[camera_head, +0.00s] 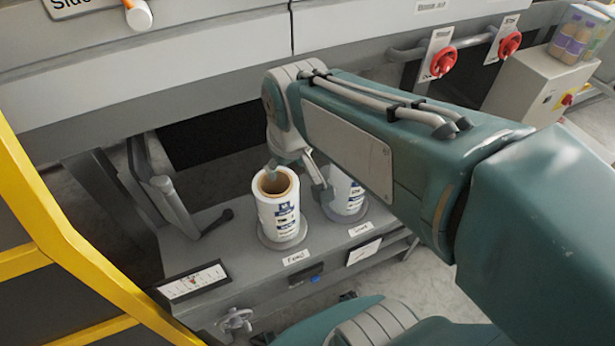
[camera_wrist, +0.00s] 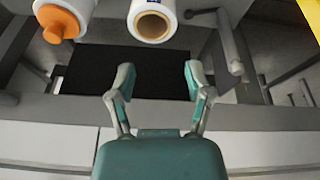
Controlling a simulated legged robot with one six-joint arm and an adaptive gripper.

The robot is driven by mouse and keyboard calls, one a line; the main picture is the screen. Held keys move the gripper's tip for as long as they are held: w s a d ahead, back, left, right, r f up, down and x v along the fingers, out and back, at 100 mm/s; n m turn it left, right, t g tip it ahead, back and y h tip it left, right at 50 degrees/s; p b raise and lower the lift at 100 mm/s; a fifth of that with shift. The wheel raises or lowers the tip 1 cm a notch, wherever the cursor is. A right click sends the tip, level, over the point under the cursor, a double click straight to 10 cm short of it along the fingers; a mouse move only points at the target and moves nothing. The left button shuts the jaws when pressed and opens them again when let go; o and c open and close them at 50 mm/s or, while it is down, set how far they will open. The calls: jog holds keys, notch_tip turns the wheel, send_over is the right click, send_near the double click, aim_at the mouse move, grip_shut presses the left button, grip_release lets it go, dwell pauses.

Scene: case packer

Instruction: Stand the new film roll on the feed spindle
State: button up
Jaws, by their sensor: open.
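A white film roll (camera_head: 278,208) with blue print and an open brown core stands upright on a round grey base (camera_head: 282,241) above a label that seems to read "Feed". Its open core also shows in the wrist view (camera_wrist: 153,27). Whether a spindle is inside the core cannot be seen. A second white roll (camera_head: 347,195) stands to its right, partly hidden by my arm; in the wrist view a roll with an orange top (camera_wrist: 62,24) shows. My gripper (camera_wrist: 160,80) is open and empty, apart from both rolls. In the head view it is close to the first roll's upper right.
Both rolls stand on a grey shelf (camera_head: 215,252) under the machine's overhanging panel (camera_head: 150,75). A dark opening lies behind them. A lever (camera_head: 175,205) is to the left, and a yellow frame (camera_head: 50,225) at the far left. Red knobs (camera_head: 443,62) sit at upper right.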

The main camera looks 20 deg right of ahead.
jog(key=s+d+r+m+t, duration=0.1)
jog(key=s+t, duration=0.1)
jog(key=s, duration=0.5)
jog(key=shift+s+d+r+m, duration=0.15)
jog(key=shift+s+r+m, duration=0.15)
jog(key=shift+r+m, duration=0.1)
